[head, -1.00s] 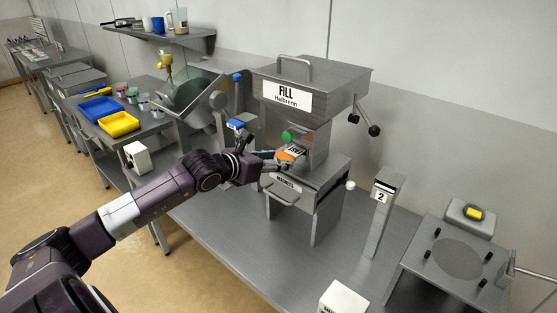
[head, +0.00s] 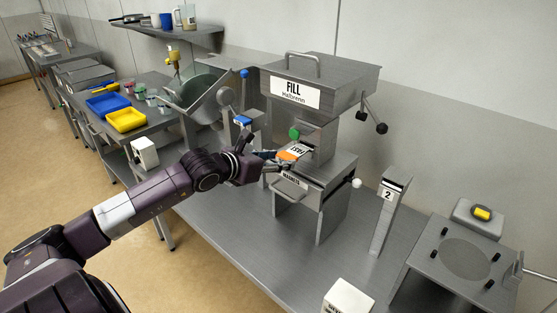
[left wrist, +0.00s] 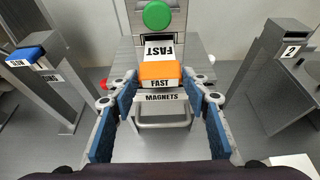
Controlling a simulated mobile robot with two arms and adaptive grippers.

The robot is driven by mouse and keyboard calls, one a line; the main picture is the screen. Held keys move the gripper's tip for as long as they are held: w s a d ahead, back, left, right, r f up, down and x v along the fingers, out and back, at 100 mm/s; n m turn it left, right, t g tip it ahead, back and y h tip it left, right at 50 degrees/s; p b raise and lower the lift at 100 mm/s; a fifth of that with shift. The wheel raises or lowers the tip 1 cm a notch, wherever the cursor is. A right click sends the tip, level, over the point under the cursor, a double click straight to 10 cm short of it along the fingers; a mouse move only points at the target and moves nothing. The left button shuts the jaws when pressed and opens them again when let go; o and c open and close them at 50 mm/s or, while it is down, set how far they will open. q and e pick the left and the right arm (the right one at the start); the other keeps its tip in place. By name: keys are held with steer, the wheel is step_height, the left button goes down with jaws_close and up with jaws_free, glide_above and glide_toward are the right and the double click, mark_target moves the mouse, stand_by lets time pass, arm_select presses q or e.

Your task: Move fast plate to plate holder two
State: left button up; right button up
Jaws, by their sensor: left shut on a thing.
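The fast plate (head: 287,156) has an orange block and a white "FAST" label. It lies at the slot of the "FILL" machine (head: 340,85), above the "MAGNETS" drawer front. In the left wrist view the plate's orange block (left wrist: 160,76) is between the fingertips. My left gripper (head: 274,161), whose fingers also show in the left wrist view (left wrist: 160,92), is shut on it. Plate holder two (head: 385,222) is a grey post with a "2" label, right of the machine. It also shows in the left wrist view (left wrist: 275,75), its top slot apparently empty. My right gripper is out of view.
A post with a blue plate (head: 242,121) stands left of the machine. A green knob (head: 294,133) is just above the fast plate. A white box (head: 347,298) lies at the front table edge. The tabletop between the machine and holder two is clear.

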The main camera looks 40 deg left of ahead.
arm_select(q)
steer(key=shift+b, duration=0.4)
stand_by(0.4)
steer(key=shift+s+a+r, duration=0.1)
steer(key=shift+s+a, duration=0.05)
steer(key=shift+s, duration=1.6)
steer(key=s+p, duration=0.2)
steer(key=s, duration=0.7)
steer(key=shift+s+a, duration=0.2)
steer(key=shift+a, duration=0.15)
